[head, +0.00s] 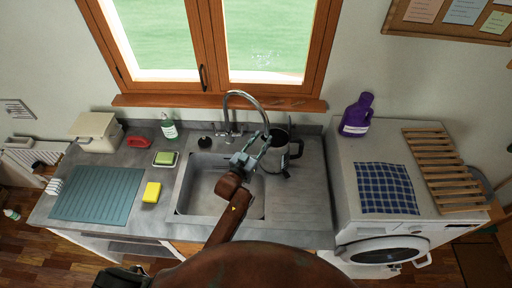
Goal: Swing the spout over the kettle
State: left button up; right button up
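The chrome spout (240,94) rises from the tap behind the sink and arches to the right. Its outlet end hangs near the sink's back right corner. The kettle (279,138), silver and black with a black handle, stands on the counter right of the sink basin, close to the spout's end.
The sink basin (203,190) is empty. A yellow sponge (151,192), green soap dish (165,158), soap bottle (169,127) and teal drying mat (97,193) lie left of it. A purple jug (357,115) stands on the washing machine at right. The window is behind the tap.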

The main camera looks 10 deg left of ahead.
pick_arm(q)
jog(key=v, duration=0.5)
jog(key=shift+s+a, duration=0.15)
jog(key=shift+s, duration=0.15)
